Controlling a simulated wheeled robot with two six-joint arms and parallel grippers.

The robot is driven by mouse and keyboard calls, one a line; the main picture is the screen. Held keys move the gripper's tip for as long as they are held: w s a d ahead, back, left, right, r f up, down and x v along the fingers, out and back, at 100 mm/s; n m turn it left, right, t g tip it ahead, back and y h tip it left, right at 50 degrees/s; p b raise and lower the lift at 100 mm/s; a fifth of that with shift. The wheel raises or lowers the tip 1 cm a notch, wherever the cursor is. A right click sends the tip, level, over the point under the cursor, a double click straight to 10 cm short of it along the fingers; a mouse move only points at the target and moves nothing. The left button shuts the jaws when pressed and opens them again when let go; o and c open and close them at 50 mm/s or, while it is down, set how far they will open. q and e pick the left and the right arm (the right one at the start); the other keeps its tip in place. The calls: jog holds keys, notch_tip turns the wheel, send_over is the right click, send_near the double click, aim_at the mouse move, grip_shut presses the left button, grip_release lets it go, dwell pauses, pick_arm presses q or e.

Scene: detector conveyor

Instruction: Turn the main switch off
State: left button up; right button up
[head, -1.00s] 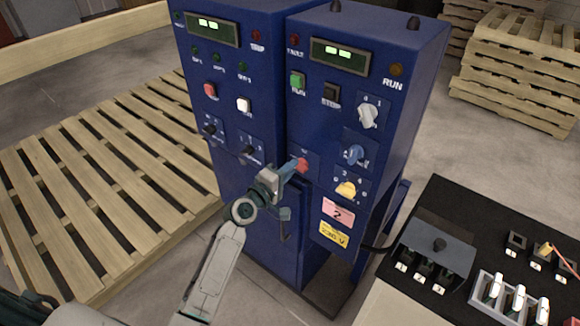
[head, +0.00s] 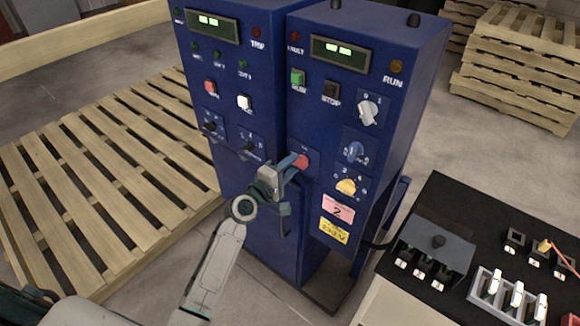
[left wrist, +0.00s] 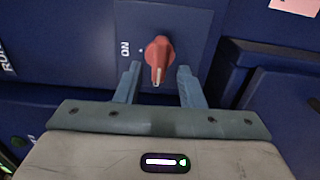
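The main switch is a red rotary knob (head: 301,161) on the front of the right blue cabinet, low and near its left edge. In the left wrist view the red knob (left wrist: 158,58) has an ON label to its left, and its pale-marked end points down toward my gripper. My left gripper (head: 291,165) is at the knob. In the left wrist view the open left gripper (left wrist: 159,74) has one finger on each side of the knob's lower end, with gaps showing. My right gripper is not in view.
The right cabinet (head: 400,110) carries a white knob (head: 368,113), a blue knob (head: 355,152) and a yellow knob (head: 346,187) right of the red one. A left cabinet (head: 232,70) stands beside it. A black-topped bench (head: 465,215) with switches is at right. Pallets (head: 90,170) lie at left.

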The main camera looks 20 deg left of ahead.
pick_arm(q)
jog(key=b+v, duration=0.2)
jog(key=v, duration=0.8)
jog(key=shift+s, duration=0.4)
jog(key=shift+a, duration=0.15)
